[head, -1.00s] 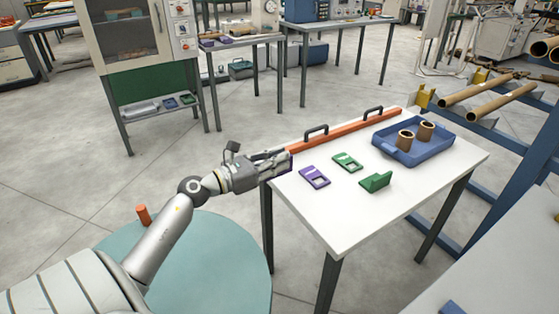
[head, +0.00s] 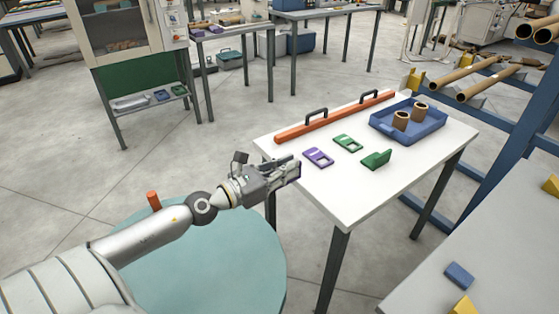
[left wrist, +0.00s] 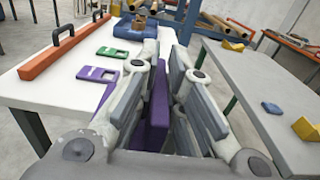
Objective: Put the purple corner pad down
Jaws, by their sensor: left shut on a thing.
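My left gripper (head: 284,174) is shut on a purple corner pad (left wrist: 157,108), which stands upright between the fingers in the left wrist view. In the head view only a small purple part of this pad (head: 295,171) shows at the fingertips. The gripper is at the left front edge of the white table (head: 345,195); I cannot tell whether the pad touches the table. Another purple pad (head: 318,158) lies flat on the table, just beyond the fingertips. My right gripper is in neither view.
A flat green pad (head: 348,143) and an angled green one (head: 377,159) lie on the table. An orange bar with black handles (head: 335,117) runs along the back. A blue tray (head: 408,136) holds two brown tubes. The table's front right part is bare.

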